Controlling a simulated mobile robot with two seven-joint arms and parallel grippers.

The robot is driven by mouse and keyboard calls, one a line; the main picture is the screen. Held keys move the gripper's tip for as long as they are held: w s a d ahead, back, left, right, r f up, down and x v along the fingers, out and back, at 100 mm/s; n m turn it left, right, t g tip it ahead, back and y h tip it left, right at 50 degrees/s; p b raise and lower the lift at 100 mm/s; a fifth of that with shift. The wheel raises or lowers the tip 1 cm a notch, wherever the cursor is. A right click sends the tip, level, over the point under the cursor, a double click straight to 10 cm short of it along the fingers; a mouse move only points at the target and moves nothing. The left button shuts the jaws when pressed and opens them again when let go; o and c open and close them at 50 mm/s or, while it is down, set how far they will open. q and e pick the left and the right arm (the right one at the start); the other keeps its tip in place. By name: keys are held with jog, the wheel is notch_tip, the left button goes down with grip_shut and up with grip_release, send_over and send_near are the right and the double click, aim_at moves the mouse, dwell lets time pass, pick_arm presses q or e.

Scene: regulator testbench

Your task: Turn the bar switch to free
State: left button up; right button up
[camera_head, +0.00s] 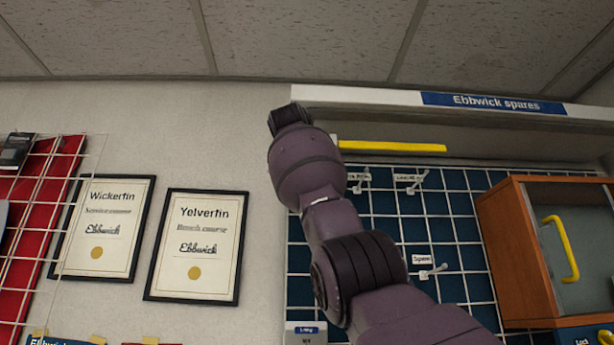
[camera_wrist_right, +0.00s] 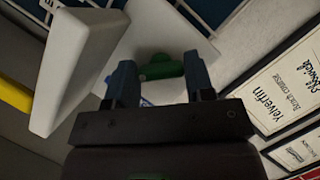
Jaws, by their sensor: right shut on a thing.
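A green bar (camera_wrist_right: 160,67), which looks like the handle of the bar switch, sits on a white plate (camera_wrist_right: 150,30) in the right wrist view. My right gripper (camera_wrist_right: 162,72) has its two blue fingers on either side of the bar and is shut on it. Part of a blue-and-white label shows just below the bar. I cannot read the bar's setting marks. In the head view, my right arm rises from the lower right; its gripper and the bar switch cannot be made out there. My left gripper is not in view.
A pale slab (camera_wrist_right: 78,62) stands close left of the gripper in the wrist view. In the head view are a yellow bar (camera_head: 392,147) under the Ebbwick spares shelf (camera_head: 370,101), a blue gridded panel (camera_head: 440,215), an orange cabinet (camera_head: 515,250) and two framed certificates (camera_head: 197,245).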

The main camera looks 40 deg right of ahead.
jog(key=shift+f+m, duration=0.15)
jog(key=shift+m, duration=0.15)
dwell(0.4)
jog(key=o, duration=0.6)
jog(key=shift+o, duration=0.2)
jog(key=b+v, duration=0.1)
jog(key=v, duration=1)
jog(key=shift+b, duration=0.4)
jog(key=shift+w+d, duration=0.1)
